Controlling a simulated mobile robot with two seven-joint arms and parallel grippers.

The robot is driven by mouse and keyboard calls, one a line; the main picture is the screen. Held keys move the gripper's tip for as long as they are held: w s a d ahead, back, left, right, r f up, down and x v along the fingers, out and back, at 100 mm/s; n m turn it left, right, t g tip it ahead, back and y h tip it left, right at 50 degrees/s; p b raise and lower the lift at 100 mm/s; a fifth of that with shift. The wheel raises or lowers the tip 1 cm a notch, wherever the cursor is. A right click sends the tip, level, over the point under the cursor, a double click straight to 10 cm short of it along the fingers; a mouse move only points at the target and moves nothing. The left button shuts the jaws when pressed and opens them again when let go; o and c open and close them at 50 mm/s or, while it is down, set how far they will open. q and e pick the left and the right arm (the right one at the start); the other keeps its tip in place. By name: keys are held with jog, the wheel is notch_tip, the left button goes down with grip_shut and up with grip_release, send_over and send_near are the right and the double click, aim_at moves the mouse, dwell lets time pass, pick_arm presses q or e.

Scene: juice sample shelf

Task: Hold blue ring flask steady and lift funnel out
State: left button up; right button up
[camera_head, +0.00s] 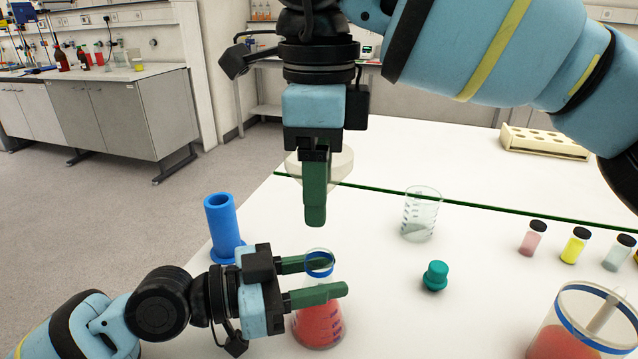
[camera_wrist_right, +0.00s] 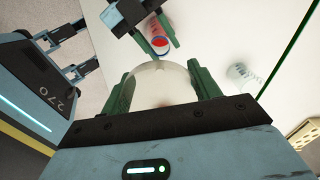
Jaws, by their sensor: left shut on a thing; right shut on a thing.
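The blue ring flask (camera_head: 319,326), a conical flask with red liquid and a blue ring at its neck, stands upright on the white table. My left gripper (camera_head: 336,277) is shut on its neck, one green finger on each side. The flask also shows in the right wrist view (camera_wrist_right: 159,42). My right gripper (camera_head: 315,215) is above the flask, pointing down, and is shut on the pale translucent funnel (camera_head: 338,164). The funnel's wide bowl (camera_wrist_right: 160,82) lies between the green fingers in the right wrist view. It is up in the air, apart from the flask; its stem is hidden.
A blue cylinder on a base (camera_head: 222,225) stands left of the flask. A glass beaker (camera_head: 420,215) and a teal stopper (camera_head: 435,276) are to the right. Capped vials (camera_head: 532,240) and a large beaker of red liquid (camera_head: 560,342) stand farther right. A cream rack (camera_head: 545,143) is behind.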

dwell(0.3)
pick_arm(q)
jog(key=o, duration=1.2)
jog(key=v, duration=1.2)
jog(key=shift+r, duration=0.1)
pick_arm(e)
jog(key=shift+r, duration=0.15)
